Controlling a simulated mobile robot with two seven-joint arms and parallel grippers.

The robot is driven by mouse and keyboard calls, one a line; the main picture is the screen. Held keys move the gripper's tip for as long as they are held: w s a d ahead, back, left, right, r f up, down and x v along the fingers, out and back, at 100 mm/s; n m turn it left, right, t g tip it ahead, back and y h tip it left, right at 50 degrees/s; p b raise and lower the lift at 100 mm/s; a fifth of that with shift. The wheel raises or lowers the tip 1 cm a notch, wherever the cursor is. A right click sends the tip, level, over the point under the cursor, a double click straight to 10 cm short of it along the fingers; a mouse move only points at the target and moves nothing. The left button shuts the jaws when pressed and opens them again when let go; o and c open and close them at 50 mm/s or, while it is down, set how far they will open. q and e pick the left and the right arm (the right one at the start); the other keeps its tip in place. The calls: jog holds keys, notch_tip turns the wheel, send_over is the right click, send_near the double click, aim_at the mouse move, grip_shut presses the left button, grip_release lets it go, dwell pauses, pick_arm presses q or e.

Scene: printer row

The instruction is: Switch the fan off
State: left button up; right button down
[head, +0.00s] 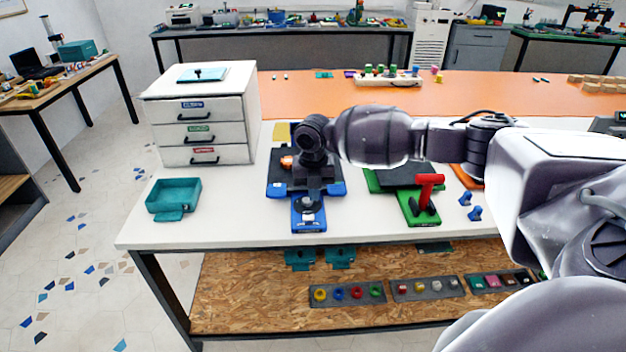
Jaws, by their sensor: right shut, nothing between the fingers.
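A blue device (309,224) stands near the front edge of the white table, with a dark block behind its front panel. I cannot tell for certain that it is the fan; an orange-brown part (287,162) shows at its back left. My right gripper (308,203) points down over the device's front panel and is shut and empty. A small round dark part shows at its tips, and I cannot tell whether they touch it. The gripper and wrist hide much of the device and any switch setting. My left gripper is not in view.
A green device with a red lever (428,188) stands to the right, with small blue pieces (470,206) beside it. A white drawer unit (203,128) and a teal tray (174,197) stand to the left. The white table (245,215) is clear between tray and blue device.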

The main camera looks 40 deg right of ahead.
aim_at(314, 218)
notch_tip(314, 218, down, 6)
jog(key=shift+r, duration=0.25)
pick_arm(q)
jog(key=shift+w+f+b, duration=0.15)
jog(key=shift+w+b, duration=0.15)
pick_arm(e)
jog(key=shift+f, duration=0.7)
